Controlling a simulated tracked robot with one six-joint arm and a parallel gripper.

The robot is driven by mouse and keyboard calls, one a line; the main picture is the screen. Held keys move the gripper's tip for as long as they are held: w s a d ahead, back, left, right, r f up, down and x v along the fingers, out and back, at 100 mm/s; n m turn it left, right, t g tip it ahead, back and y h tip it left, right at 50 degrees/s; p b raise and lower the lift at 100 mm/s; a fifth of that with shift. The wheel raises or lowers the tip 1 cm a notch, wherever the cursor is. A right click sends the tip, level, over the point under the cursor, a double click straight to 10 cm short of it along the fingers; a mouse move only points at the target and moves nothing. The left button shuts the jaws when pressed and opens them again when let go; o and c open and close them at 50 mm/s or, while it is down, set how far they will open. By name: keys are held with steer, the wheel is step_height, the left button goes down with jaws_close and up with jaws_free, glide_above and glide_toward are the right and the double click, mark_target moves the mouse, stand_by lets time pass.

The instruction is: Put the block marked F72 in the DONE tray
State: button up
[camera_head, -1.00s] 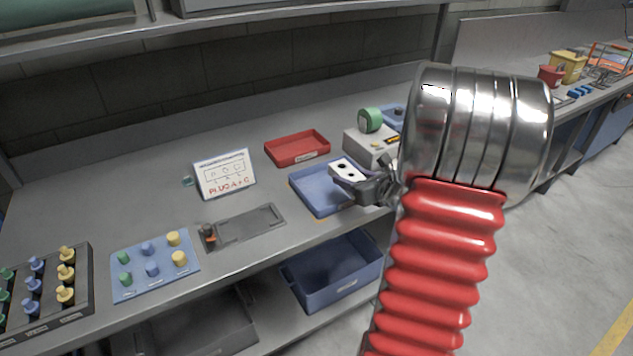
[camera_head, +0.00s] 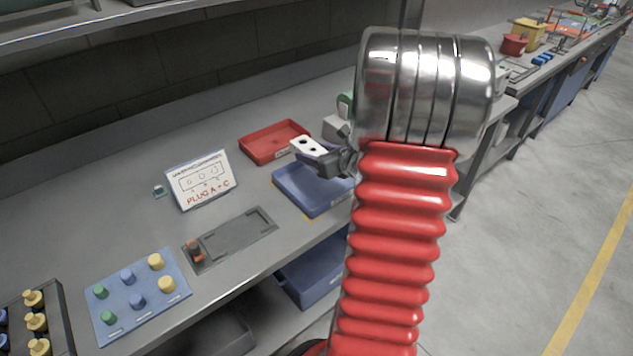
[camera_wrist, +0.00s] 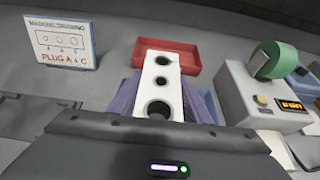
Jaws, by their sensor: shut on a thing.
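My gripper (camera_head: 330,157) is shut on a white block with dark round holes (camera_head: 308,146). The block is held above the bench, by the far edge of a blue tray (camera_head: 318,195) in the head view. In the wrist view the block (camera_wrist: 160,68) shows three holes and points toward a red tray (camera_wrist: 186,62). No F72 mark is readable on it. The red tray (camera_head: 262,136) sits behind the blue tray and bears a small label too small to read. Which tray is DONE cannot be told.
A sign reading PLUG A+C (camera_head: 200,180) stands left of the trays. A grey plate (camera_head: 238,232) and a blue board of coloured pegs (camera_head: 137,295) lie in front. A grey device with a lit display (camera_wrist: 262,95) and green roll (camera_wrist: 276,60) stands right. A shelf runs overhead.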

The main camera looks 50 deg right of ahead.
steer(key=shift+w+a, duration=0.1)
steer(key=shift+f, duration=0.25)
glide_above(313, 187)
steer(key=shift+w+f, duration=0.15)
steer(key=shift+f, duration=2.45)
steer(key=shift+f, duration=2.1)
steer(key=o, duration=1.6)
steer(key=shift+f, duration=0.15)
steer(key=shift+c, duration=0.2)
steer(key=v, duration=1.2)
